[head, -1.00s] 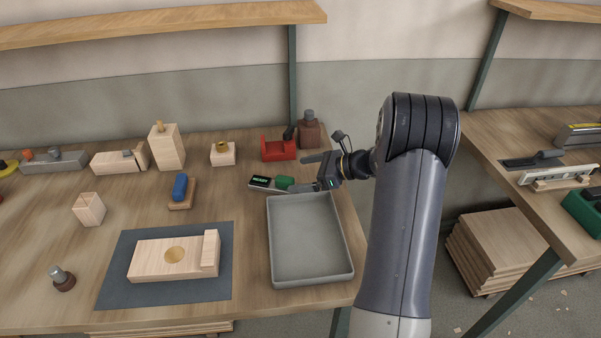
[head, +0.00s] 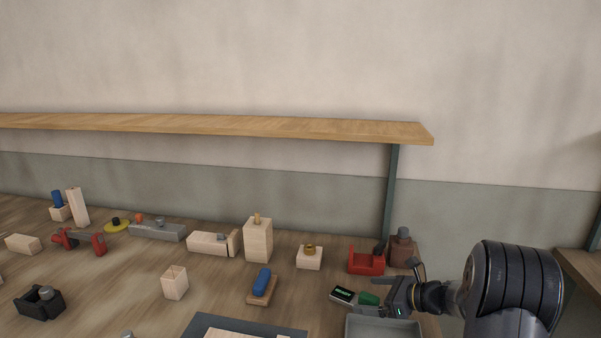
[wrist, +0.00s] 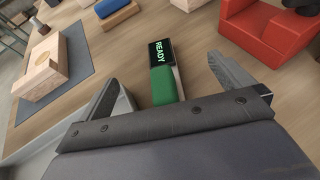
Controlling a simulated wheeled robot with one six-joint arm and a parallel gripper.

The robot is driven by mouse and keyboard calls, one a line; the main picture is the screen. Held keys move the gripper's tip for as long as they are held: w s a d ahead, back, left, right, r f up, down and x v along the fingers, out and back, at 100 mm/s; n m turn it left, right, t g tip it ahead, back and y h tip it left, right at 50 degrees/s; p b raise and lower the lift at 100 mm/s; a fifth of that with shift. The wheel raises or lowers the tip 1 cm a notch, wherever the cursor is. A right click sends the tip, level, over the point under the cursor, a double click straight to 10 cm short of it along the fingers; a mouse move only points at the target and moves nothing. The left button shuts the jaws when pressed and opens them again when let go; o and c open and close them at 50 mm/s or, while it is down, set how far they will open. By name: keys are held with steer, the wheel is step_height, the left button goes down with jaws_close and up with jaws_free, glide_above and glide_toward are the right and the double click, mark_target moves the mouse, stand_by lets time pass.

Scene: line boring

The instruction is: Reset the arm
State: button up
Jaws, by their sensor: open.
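My gripper (head: 384,291) is at the right of the workbench in the head view, above the back edge of the grey tray. In the wrist view its two fingers (wrist: 180,88) are spread apart with nothing held. A device with a green body and a black screen reading READY (wrist: 163,66) lies on the bench just ahead, between the finger directions. It also shows in the head view as a small display (head: 343,295) with a green part (head: 368,298) close to the gripper.
A red holder (head: 366,262) and a brown bottle (head: 403,250) stand behind the gripper. The grey tray (head: 383,329) is below it. Wooden blocks, such as the tall one (head: 258,242), and a blue-topped block (head: 262,284) stand left. A shelf (head: 230,124) runs above the bench.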

steer(key=shift+d, duration=0.1)
steer(key=p+v, duration=0.2)
steer(key=v, duration=0.3)
steer(key=shift+s+d+r, duration=0.1)
steer(key=shift+d+r, duration=0.05)
steer(key=shift+r, duration=0.1)
steer(key=b+x, duration=0.1)
steer(key=x, duration=0.2)
steer(key=b+x, duration=0.1)
steer(key=x, duration=0.1)
steer(key=b+x, duration=0.1)
steer(key=x, duration=0.2)
steer(key=shift+a+f, duration=0.2)
steer(key=shift+f, duration=0.2)
steer(key=r+p, duration=0.2)
steer(key=r, duration=0.1)
steer(key=r+p, duration=0.2)
steer(key=r, duration=0.1)
steer(key=r+p, duration=0.3)
steer(key=r, duration=0.1)
steer(key=shift+w+a, duration=0.2)
steer(key=shift+a, duration=0.05)
steer(key=shift+s+a, duration=0.15)
steer(key=shift+a, duration=0.4)
steer(key=shift+s+a, duration=0.2)
steer(key=shift+a, duration=0.3)
